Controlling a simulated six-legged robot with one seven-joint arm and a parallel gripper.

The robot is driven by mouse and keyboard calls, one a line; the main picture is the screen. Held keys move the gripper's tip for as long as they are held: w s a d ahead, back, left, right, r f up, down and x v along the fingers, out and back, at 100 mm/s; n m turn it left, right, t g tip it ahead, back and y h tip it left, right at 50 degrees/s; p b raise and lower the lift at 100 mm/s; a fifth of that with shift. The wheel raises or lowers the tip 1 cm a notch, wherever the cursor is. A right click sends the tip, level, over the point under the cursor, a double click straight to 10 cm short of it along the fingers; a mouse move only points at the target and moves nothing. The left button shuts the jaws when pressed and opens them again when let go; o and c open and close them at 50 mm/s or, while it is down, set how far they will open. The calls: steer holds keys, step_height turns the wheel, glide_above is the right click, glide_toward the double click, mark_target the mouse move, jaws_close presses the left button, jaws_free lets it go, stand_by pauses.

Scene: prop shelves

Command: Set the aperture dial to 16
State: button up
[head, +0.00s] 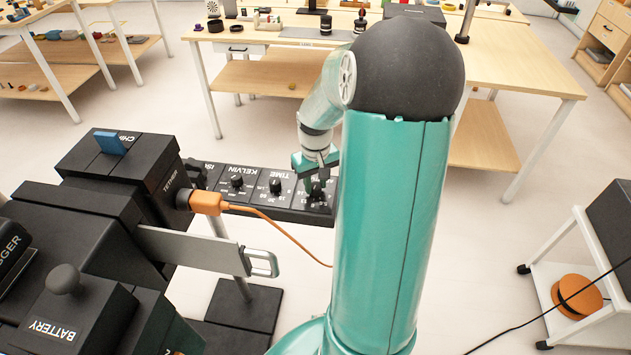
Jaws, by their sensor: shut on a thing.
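A black control panel (250,200) with a row of dials juts right from the dark machine. Readable labels, upside down in the head view, include KELVIN and TIME. My gripper (317,181) points down at the panel's right end, shut on the rightmost dial (317,194), taken as the aperture dial. Its label is hidden by my gripper and arm. Small white numbers surround it, too small to read, so its setting cannot be told. The TIME dial (275,186) and KELVIN dial (237,182) stand free to the left.
An orange plug (207,202) with a trailing orange cable sits left of the panel. A grey plate with a handle (262,263) sticks out in front, below the panel. A wooden table (510,75) stands behind. A white cart (590,300) stands at right. Floor between is clear.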

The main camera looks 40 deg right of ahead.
mark_target(316, 185)
steer(key=m, duration=0.7)
steer(key=shift+w, duration=0.1)
steer(key=m, duration=0.3)
steer(key=shift+m, duration=1.9)
steer(key=o, duration=1)
steer(key=shift+r, duration=0.1)
step_height(316, 185, up, 14)
steer(key=shift+f, duration=0.15)
